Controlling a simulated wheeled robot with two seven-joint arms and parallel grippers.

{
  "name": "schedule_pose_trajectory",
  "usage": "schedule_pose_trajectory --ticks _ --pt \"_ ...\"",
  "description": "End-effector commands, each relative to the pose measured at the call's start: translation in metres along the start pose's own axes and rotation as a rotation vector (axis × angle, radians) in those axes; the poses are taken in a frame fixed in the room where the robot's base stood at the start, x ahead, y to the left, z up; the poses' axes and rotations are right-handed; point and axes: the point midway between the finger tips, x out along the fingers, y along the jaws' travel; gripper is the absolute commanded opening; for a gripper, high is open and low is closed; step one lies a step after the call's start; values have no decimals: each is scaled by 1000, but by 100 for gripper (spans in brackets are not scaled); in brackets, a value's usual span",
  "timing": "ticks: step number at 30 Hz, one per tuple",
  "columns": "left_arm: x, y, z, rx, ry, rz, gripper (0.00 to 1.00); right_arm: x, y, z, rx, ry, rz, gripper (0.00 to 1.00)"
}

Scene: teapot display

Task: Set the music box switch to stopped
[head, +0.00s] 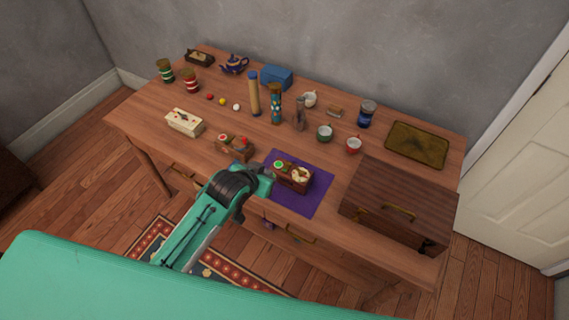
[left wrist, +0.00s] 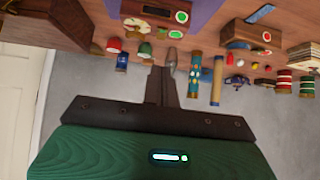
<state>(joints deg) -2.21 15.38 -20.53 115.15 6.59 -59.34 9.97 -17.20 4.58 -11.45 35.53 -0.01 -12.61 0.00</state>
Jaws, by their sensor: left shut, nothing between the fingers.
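A small wooden box (head: 293,184) stands on a purple mat near the front of the table. It has a green disc and a cream round piece on top; I take it to be the music box, but its switch setting is too small to read. It also shows in the left wrist view (left wrist: 150,22). My left gripper (head: 268,177) is shut and empty, just left of this box in the head view; I cannot tell whether it touches. The shut fingers also show in the left wrist view (left wrist: 169,72). My right gripper is not in view.
Another wooden box (head: 235,152) with coloured tops stands to the left. A large brown case (head: 398,205) sits to the right. Cups, bottles and a blue teapot (head: 235,64) stand behind. The purple mat (head: 318,198) has bare room right of the box.

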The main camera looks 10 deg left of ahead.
Motion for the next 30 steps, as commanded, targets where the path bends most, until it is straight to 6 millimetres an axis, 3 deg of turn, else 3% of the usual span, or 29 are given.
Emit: schedule_pose_trajectory --ticks 3,7,21,30 --pt "12 -3 -19 10 42 5 0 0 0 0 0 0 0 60" --pt "18 -4 -27 12 63 9 0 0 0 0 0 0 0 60" --pt "23 -4 -29 11 65 10 0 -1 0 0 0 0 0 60" --pt "61 -4 -32 11 64 10 0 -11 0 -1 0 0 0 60"
